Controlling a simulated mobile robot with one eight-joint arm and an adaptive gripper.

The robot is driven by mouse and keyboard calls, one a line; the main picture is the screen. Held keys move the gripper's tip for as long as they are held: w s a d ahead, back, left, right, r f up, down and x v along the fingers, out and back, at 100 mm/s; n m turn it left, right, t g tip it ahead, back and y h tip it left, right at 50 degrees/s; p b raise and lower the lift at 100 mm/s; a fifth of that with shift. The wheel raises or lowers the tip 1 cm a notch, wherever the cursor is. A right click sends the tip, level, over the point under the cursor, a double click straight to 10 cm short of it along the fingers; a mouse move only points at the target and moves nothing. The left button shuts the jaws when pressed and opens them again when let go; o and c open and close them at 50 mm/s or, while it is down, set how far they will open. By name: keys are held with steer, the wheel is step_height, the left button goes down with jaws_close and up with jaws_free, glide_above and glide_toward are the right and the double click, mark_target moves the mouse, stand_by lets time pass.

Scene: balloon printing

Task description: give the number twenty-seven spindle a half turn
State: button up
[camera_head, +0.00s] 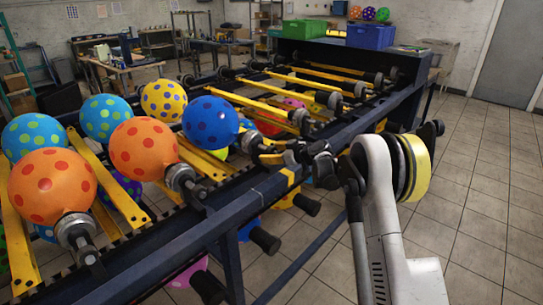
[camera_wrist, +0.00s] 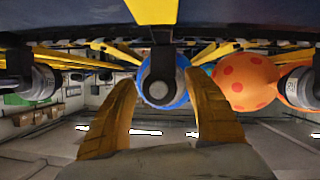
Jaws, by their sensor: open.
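The spindle in front of me (camera_wrist: 162,78) shows in the wrist view as a dark round end, with a blue balloon (camera_wrist: 181,64) behind it. No number can be read on it. My gripper (camera_wrist: 160,86) is open, with one yellow-brown finger on each side of the spindle end; I cannot tell whether they touch it.
Orange balloons with red dots (camera_head: 143,148) sit on neighbouring spindles to the left; one also shows in the wrist view (camera_wrist: 245,82). The dark rack rail (camera_head: 225,215) runs along the near side. Blue (camera_head: 370,36) and green (camera_head: 303,29) crates stand at the far end. The tiled floor at right is clear.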

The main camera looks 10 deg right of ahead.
steer(key=shift+c, duration=0.3)
steer(key=c, duration=1.1)
steer(key=shift+m, duration=0.3)
steer(key=shift+c, duration=0.2)
steer(key=shift+r+m+g+y+p, duration=0.1)
steer(key=shift+m+g+y+p, duration=0.5)
steer(key=shift+m+y+p, duration=0.45)
steer(key=m+g+y, duration=0.1)
steer(key=m, duration=0.2)
steer(key=shift+y, duration=0.35)
steer(key=m+y, duration=0.1)
steer(key=m, duration=0.2)
steer(key=shift+m+g+y+b, duration=0.3)
steer(key=shift+m+y, duration=0.05)
steer(key=shift+y, duration=0.05)
steer(key=shift+a+m+y+b, duration=0.1)
steer(key=shift+m+y+b, duration=0.35)
steer(key=shift+m+y, duration=0.85)
steer(key=shift+m+h, duration=0.3)
steer(key=shift+m, duration=0.3)
